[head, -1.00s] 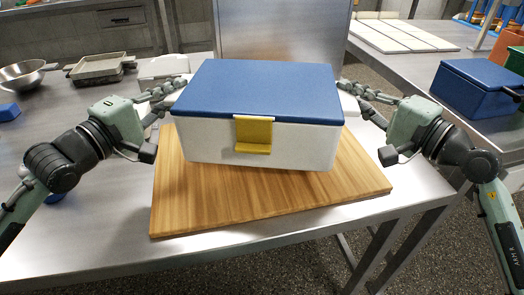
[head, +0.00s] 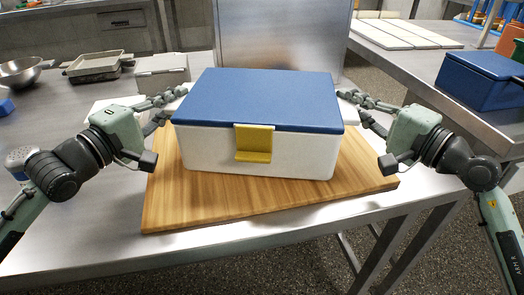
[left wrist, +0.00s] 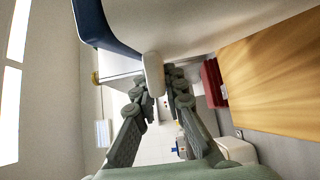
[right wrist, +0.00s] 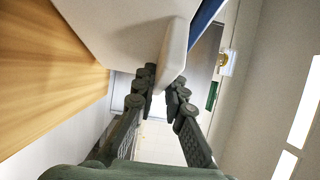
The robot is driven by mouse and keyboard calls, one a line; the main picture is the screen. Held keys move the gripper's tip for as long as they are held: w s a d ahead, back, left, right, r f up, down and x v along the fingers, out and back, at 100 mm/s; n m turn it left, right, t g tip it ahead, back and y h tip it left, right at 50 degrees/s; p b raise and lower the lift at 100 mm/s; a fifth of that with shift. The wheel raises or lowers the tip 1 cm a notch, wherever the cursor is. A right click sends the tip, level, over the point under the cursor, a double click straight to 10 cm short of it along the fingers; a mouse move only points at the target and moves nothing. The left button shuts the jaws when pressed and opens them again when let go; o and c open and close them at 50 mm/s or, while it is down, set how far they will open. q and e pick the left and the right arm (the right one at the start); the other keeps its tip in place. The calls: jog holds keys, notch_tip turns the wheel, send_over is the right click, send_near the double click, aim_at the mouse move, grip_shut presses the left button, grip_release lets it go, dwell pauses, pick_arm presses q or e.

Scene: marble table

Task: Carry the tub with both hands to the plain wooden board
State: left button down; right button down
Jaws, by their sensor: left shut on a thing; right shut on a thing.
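The tub (head: 205,148) is a white box with a blue lid and a yellow front latch. It appears level over the plain wooden board (head: 185,212), hiding the board's middle; a small gap below it cannot be ruled out. My left gripper (head: 177,93) is shut on the left side handle, which shows in the left wrist view (left wrist: 153,75). My right gripper (head: 347,95) is shut on the right side handle, which shows in the right wrist view (right wrist: 174,55). The fingertips are small and partly hidden in the head view.
A metal bowl (head: 22,72), trays (head: 94,67) and a grey box (head: 162,72) stand at the back left. A metal panel (head: 280,38) stands behind the tub. A blue box (head: 480,82) sits on another table at right. The table in front of the board is clear.

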pick_arm(q)
jog(key=shift+f+b, duration=0.4)
jog(key=shift+b, duration=0.05)
pick_arm(e)
jog(key=shift+d+f, duration=0.1)
jog(key=shift+f, duration=0.3)
pick_arm(q)
jog(key=c, duration=1.6)
grip_release()
pick_arm(e)
jog(key=c, duration=1.6)
grip_release()
pick_arm(q)
jog(key=shift+s, duration=0.1)
pick_arm(e)
jog(key=shift+s+d+f, duration=0.1)
jog(key=shift+s+d, duration=0.05)
jog(key=shift+s, duration=0.2)
pick_arm(q)
jog(key=v, duration=1.2)
pick_arm(e)
jog(key=v, duration=1.1)
jog(key=shift+s+d, duration=0.1)
jog(key=shift+d, duration=0.05)
